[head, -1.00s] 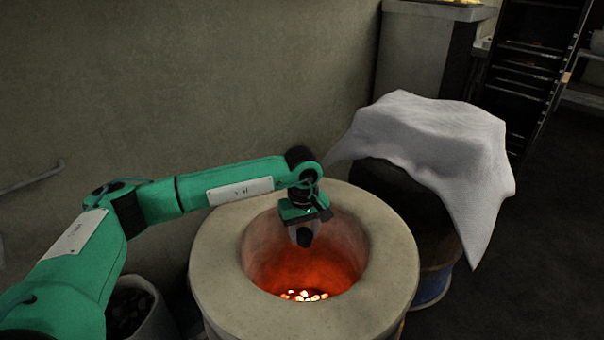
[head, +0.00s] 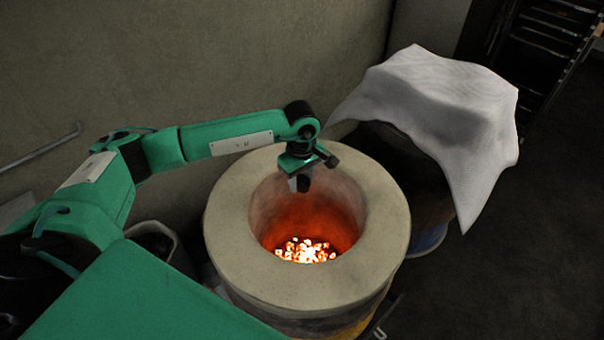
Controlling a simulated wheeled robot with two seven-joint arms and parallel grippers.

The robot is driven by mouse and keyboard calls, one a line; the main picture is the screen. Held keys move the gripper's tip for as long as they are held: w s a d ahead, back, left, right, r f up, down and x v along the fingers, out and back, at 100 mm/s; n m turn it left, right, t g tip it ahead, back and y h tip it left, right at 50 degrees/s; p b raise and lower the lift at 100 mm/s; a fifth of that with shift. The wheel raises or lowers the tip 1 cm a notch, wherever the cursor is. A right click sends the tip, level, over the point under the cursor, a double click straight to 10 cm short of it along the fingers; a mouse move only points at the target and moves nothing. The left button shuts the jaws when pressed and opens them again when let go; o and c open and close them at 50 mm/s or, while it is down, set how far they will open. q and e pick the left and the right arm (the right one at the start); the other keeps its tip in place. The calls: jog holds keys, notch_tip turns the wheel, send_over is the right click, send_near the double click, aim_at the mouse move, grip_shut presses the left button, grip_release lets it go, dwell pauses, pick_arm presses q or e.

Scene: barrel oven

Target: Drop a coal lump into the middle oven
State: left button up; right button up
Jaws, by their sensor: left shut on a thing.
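The middle oven (head: 232,238) is a round barrel with a thick pale rim and an open mouth. Glowing orange coals (head: 306,251) lie at its bottom. My left gripper (head: 300,184) points down over the back part of the mouth, above the coals and inside the ring of the rim. It is shut on a small dark coal lump (head: 303,183), which shows only in part at the fingertips. My right gripper is not in view.
A barrel draped with a white cloth (head: 440,110) stands to the right of the oven. A bucket (head: 160,238) stands at the left, partly behind my arm. A wall runs close behind the oven. Dark floor lies open at the right.

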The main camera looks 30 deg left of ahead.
aim_at(301, 190)
pick_arm(q)
notch_tip(301, 190, down, 5)
jog(key=shift+r+b, duration=0.1)
jog(key=shift+b, duration=0.55)
jog(key=o, duration=1)
jog(key=shift+o, duration=0.2)
jog(key=shift+r, duration=0.1)
